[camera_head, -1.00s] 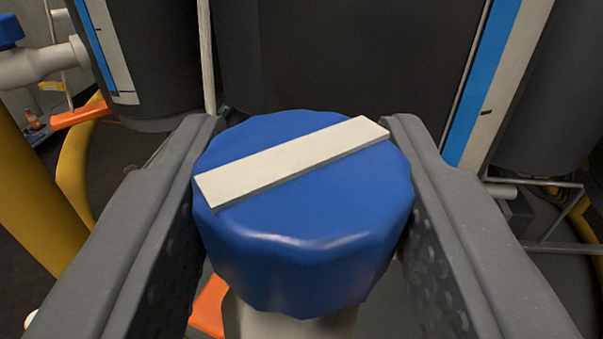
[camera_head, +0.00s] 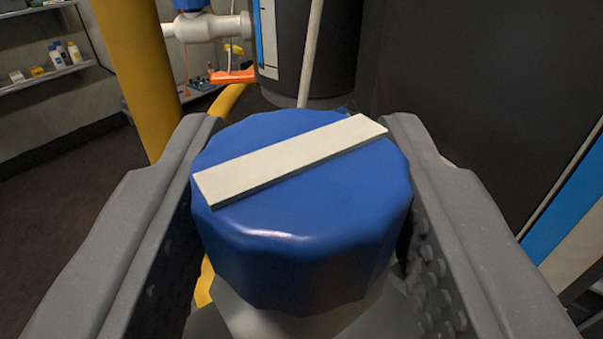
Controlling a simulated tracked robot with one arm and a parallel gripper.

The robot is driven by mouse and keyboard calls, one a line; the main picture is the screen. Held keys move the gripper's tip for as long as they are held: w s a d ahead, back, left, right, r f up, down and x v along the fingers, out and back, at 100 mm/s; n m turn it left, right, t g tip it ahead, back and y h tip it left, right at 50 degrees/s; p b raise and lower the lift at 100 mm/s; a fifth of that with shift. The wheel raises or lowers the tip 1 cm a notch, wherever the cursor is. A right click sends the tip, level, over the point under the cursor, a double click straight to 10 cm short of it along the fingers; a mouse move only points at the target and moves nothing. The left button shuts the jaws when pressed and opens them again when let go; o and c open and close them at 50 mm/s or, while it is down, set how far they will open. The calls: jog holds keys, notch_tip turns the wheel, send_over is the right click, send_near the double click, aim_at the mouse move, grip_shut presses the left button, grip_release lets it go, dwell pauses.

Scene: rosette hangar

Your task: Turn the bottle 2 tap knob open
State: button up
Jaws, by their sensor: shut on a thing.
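A blue faceted tap knob (camera_head: 300,235) with a raised white bar (camera_head: 290,160) across its top fills the middle of the view. The bar slopes from lower left to upper right. My gripper (camera_head: 300,170) is shut on the knob, with one dark grey jaw against each side. A pale tap body (camera_head: 290,322) shows below the knob, mostly hidden. No number is visible to tell which bottle this knob belongs to.
Behind stand a dark tank (camera_head: 450,100) and another dark tank (camera_head: 318,60). A yellow post (camera_head: 137,75) is at left. Another white tap (camera_head: 215,27) with an orange piece (camera_head: 232,76) is beyond. Shelves (camera_head: 45,75) hold small bottles. Dark floor (camera_head: 70,210) is open at left.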

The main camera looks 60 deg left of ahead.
jog(key=shift+n+g+y, duration=0.3)
jog(key=shift+n+g, duration=0.1)
jog(key=shift+g, duration=0.2)
jog(key=o, duration=0.9)
jog(key=shift+o, duration=0.2)
jog(key=b+v, duration=0.1)
jog(key=v, duration=1.2)
jog(key=shift+d, duration=0.3)
jog(key=shift+s+f, duration=0.1)
jog(key=shift+s, duration=0.05)
